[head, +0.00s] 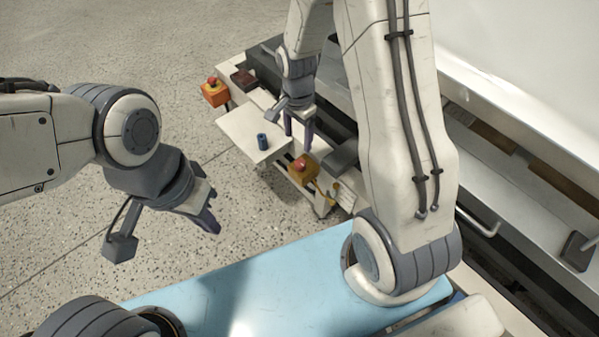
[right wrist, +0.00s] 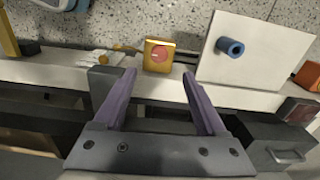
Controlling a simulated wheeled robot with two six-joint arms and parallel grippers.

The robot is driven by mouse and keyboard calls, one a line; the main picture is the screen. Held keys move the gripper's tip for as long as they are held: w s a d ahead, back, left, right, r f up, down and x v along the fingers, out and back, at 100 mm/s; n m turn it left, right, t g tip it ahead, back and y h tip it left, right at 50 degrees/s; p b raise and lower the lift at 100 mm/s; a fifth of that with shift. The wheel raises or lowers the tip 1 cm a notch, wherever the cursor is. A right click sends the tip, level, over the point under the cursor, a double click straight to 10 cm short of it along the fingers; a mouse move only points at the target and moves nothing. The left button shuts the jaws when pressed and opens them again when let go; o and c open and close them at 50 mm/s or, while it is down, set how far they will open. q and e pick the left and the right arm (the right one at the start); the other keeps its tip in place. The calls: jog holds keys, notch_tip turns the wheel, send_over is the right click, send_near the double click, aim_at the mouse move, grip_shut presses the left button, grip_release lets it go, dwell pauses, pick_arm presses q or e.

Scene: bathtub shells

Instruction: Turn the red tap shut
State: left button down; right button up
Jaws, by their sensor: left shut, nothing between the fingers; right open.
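A round red knob (head: 302,165) on a yellow-orange box (head: 298,178) looks like the red tap. In the right wrist view the red knob (right wrist: 160,55) faces the camera on its yellow box (right wrist: 151,66), just beyond the fingertips. My right gripper (head: 298,142) is open and points down near the knob, with nothing between its purple fingers. In the right wrist view the right gripper (right wrist: 159,75) has one finger on each side of the knob's line, apart from it. My left gripper (head: 210,220) is shut and empty, well left of the box.
A white panel (head: 238,135) with a blue cylinder (head: 263,141) stands beside the knob box. Another orange box (head: 214,95) with a red top is further back. Small yellow parts (head: 335,188) sit beside the knob box. Speckled floor lies open at left.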

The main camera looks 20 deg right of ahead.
aim_at(300, 163)
jog(key=shift+m, duration=0.3)
jog(key=f+b, duration=0.1)
jog(key=f, duration=0.3)
jog(key=f+b, duration=0.2)
jog(key=f, duration=0.2)
jog(key=f+b, duration=0.1)
jog(key=f, duration=0.3)
jog(key=shift+w+d+b, duration=0.1)
jog(key=shift+d+b, duration=0.25)
jog(key=shift+d, duration=0.05)
grip_shut()
